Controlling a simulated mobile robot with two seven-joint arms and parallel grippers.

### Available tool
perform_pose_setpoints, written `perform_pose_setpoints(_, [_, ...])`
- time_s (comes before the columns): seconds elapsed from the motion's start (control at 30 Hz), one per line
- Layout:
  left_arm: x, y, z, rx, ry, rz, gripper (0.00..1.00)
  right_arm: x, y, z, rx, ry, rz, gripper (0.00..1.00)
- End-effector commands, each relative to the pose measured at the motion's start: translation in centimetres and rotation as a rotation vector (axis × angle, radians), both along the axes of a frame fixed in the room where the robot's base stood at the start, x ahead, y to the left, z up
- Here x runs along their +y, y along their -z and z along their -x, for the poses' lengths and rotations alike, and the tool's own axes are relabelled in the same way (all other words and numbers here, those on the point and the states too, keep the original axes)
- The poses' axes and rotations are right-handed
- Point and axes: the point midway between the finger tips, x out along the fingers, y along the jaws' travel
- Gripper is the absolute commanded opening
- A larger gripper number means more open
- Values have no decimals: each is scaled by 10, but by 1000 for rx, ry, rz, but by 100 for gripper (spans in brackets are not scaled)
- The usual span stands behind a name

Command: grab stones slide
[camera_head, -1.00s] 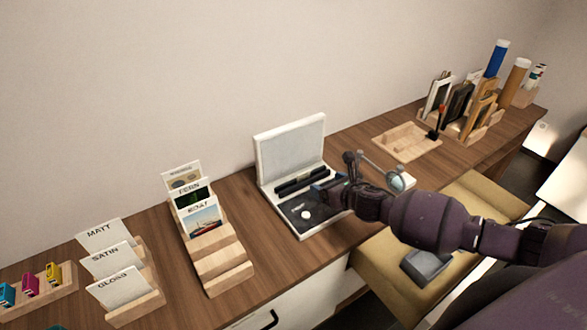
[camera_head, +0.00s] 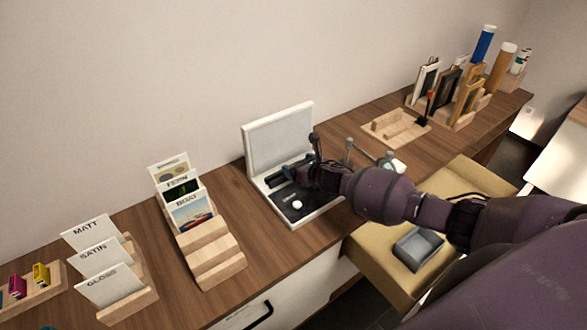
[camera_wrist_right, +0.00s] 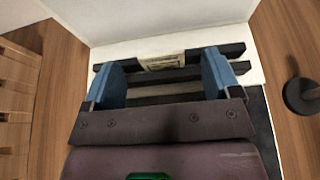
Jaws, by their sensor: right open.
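A small cream-framed piece (camera_wrist_right: 162,61), which looks like a slide, sits at the black bars of an open white case (camera_head: 318,218). Its picture is too small to read. My right gripper (camera_head: 291,173) is over the case. In the right wrist view its blue fingers are open, one on each side of the cream piece, with gaps to it. In the head view the gripper hides that piece. A card with oval stone-like shapes (camera_head: 170,165) stands at the back of a stepped wooden rack (camera_head: 222,262). My left gripper is not in view.
Cards marked FERN (camera_head: 178,186) and BOAT (camera_head: 192,212) stand in the same rack. The case's raised lid (camera_head: 280,135) is behind my gripper. A white round piece (camera_head: 297,205) lies in the case. A shallow wooden tray (camera_head: 388,140) stands to the right.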

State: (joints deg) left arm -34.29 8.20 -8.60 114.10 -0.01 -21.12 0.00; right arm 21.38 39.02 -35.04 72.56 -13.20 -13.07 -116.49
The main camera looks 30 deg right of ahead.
Motion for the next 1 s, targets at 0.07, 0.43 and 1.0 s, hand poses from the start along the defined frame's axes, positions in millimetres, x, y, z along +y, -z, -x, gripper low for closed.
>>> perform_pose_setpoints(0.07, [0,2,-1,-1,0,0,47,1,4,-8,0,1,0,83])
perform_pose_setpoints(0.43, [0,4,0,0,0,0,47,2,7,-16,0,0,0,83])
perform_pose_setpoints(1.0, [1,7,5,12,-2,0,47,2,7,-16,0,0,1,30])
